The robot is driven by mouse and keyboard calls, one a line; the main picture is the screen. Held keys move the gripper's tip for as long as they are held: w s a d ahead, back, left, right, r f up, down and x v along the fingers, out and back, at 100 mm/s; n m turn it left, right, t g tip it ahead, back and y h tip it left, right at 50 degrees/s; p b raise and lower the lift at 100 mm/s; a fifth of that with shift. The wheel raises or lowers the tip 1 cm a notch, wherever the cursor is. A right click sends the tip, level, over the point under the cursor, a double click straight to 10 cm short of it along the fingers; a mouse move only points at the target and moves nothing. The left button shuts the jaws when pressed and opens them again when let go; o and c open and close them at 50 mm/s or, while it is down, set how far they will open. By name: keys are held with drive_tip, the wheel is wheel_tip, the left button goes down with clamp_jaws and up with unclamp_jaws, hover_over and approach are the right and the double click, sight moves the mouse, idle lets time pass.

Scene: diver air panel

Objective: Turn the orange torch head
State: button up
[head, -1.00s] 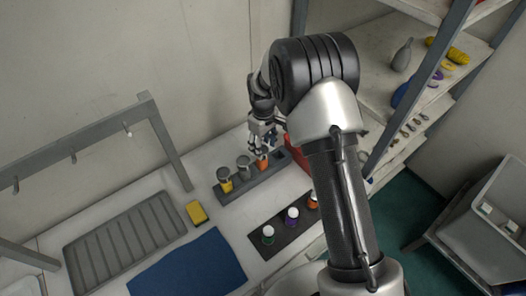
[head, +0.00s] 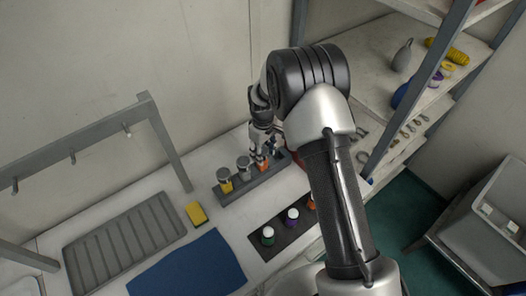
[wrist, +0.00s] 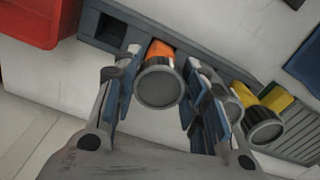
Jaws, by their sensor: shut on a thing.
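The orange torch (head: 263,167) stands head-up in a dark grey rack (head: 243,191). My gripper (head: 262,157) is over it and hides most of its head in the head view. In the wrist view the torch's round grey head (wrist: 158,88) sits between my two fingers (wrist: 163,62), with its orange body (wrist: 160,48) behind. My gripper is shut on this head. A grey torch (head: 243,164) and a yellow torch (head: 226,182) stand in the same rack to the left. In the wrist view my right finger partly covers the grey torch.
A red bin (wrist: 28,22) stands beside the rack's end, near an empty slot (wrist: 110,36). A yellow sponge (head: 197,213), a blue cloth (head: 190,266) and a ribbed grey tray (head: 125,245) lie to the left. Capped bottles (head: 292,216) stand in a dark holder in front.

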drive_tip(key=shift+c, duration=0.8)
drive_tip(key=m+b, duration=0.1)
drive_tip(key=m, duration=0.2)
drive_tip(key=m+b, duration=0.1)
drive_tip(key=m, duration=0.4)
drive_tip(key=shift+s+a+b, duration=0.1)
drive_tip(key=shift+a+b, duration=0.05)
drive_tip(key=shift+b, duration=0.15)
drive_tip(key=m, duration=0.4)
drive_tip(key=shift+m+b, duration=0.35)
drive_tip(key=shift+m, duration=0.05)
drive_tip(key=shift+a+m, duration=0.15)
drive_tip(key=shift+m, duration=1.75)
